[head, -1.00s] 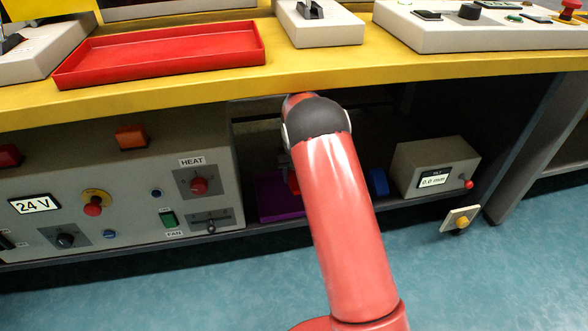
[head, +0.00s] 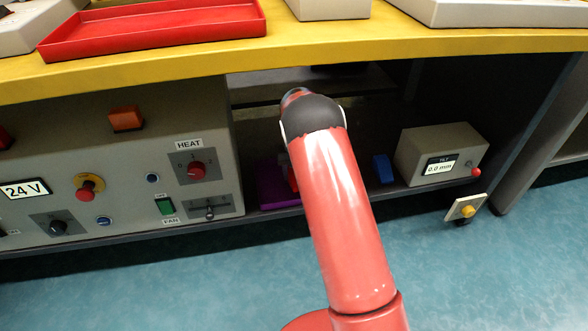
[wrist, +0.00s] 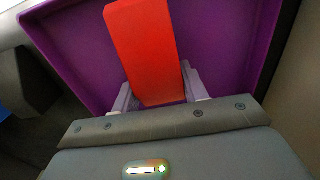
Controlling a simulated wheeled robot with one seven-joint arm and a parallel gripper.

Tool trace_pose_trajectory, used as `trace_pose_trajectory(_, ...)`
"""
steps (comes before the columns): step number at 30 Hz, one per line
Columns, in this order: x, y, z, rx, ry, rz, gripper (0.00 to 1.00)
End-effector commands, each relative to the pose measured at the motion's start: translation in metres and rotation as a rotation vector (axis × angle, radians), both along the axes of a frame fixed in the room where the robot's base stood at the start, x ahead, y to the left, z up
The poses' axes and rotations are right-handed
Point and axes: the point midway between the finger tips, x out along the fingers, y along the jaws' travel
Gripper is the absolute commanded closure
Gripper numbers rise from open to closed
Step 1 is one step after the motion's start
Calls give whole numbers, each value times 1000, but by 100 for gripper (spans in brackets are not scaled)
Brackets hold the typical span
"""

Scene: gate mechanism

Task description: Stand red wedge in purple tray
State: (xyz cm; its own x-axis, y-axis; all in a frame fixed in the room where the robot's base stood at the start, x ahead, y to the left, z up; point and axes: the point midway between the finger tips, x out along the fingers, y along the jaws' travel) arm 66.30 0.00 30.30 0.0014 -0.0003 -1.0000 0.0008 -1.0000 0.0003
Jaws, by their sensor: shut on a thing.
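The red wedge (wrist: 145,50) is between the two pale fingers of my gripper (wrist: 160,92) in the wrist view, and my gripper is shut on it. The purple tray (wrist: 75,55) lies behind the wedge there, with its raised rim along both sides. I cannot tell whether the wedge touches the tray floor. In the head view the purple tray (head: 275,192) sits on the low shelf under the yellow bench, partly behind my red arm.
A control panel (head: 120,170) closes the left side. The yellow bench edge (head: 300,58) runs overhead, with a red tray (head: 150,30) on it.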

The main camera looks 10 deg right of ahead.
Motion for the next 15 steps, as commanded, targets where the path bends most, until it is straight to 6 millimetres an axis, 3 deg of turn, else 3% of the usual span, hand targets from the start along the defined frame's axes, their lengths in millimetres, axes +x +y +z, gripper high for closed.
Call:
trace_pose_trajectory(11,0,0,-2,0,1,-1,100)
trace_pose_trajectory(12,0,0,-2,0,1,-1,54)
trace_pose_trajectory(15,0,0,-2,0,1,-1,41)
